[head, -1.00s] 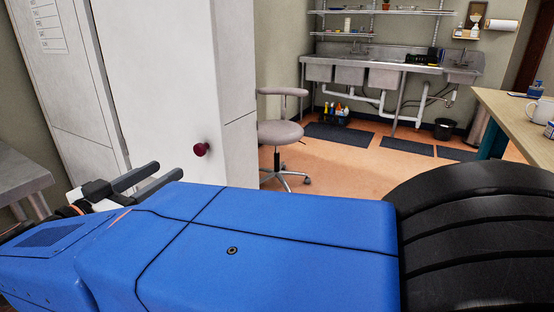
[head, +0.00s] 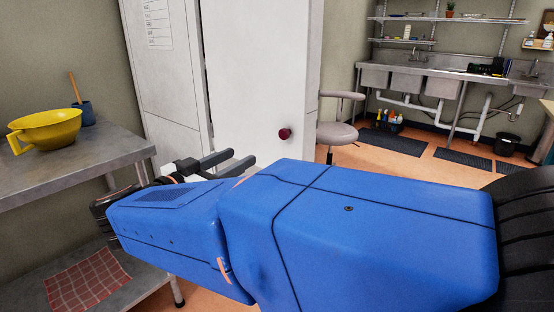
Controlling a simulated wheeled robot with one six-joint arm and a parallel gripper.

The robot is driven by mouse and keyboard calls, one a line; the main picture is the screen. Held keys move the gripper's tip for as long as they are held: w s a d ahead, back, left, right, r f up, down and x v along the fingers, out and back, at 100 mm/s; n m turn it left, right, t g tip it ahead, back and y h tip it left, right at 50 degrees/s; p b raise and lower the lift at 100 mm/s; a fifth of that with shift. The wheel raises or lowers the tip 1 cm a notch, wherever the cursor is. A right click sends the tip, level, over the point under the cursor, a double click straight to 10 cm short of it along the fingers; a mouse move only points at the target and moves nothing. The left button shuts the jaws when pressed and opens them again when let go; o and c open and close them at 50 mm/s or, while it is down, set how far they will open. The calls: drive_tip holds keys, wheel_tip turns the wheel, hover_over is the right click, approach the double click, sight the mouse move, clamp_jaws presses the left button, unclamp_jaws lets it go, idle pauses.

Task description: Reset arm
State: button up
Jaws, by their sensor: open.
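My gripper (head: 226,161) shows just past the far left end of my blue arm in the head view. Its two dark fingers stand apart, with nothing seen between them. The fingers point right, in front of the white cabinet (head: 250,85) in the picture. My arm lies across the lower part of the view and hides part of the floor and the cabinet's base.
A steel table (head: 105,155) at left bears a yellow bowl (head: 50,131) and a blue cup (head: 87,112). A checkered cloth (head: 88,280) lies on its lower shelf. A stool (head: 337,134) stands beside the cabinet, with a sink counter (head: 440,72) behind.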

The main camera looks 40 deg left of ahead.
idle(0.4)
drive_tip(key=w+d+r+n+y, duration=0.1)
drive_tip(key=w+d+r+y, duration=0.3)
drive_tip(key=w, duration=0.6)
drive_tip(key=w+d+r+y, duration=0.2)
drive_tip(key=w+d+r, duration=0.45)
drive_tip(key=w, duration=0.45)
drive_tip(key=w+d+n+g+y, duration=0.1)
drive_tip(key=w+d+n, duration=0.15)
drive_tip(key=d, duration=0.55)
drive_tip(key=w+d+n+g+y, duration=0.1)
drive_tip(key=w+d+g+y, duration=0.15)
drive_tip(key=d, duration=0.55)
drive_tip(key=s+d+f+g+h, duration=0.2)
drive_tip(key=s+d+f, duration=0.35)
drive_tip(key=d, duration=0.75)
drive_tip(key=s+d+f+g+h, duration=0.2)
drive_tip(key=d+f, duration=0.6)
drive_tip(key=d, duration=0.5)
drive_tip(key=s+d+f+m+g+h, duration=0.2)
drive_tip(key=s+d+f+h, duration=0.1)
drive_tip(key=s+d+f, duration=0.5)
drive_tip(key=s+d+f+m+g+h, duration=0.2)
drive_tip(key=s+d+f, duration=0.6)
drive_tip(key=s+d, duration=0.4)
drive_tip(key=shift+s+d+m+g+h, duration=0.15)
drive_tip(key=shift+d+m+g+h, duration=0.25)
drive_tip(key=shift+d+g, duration=0.35)
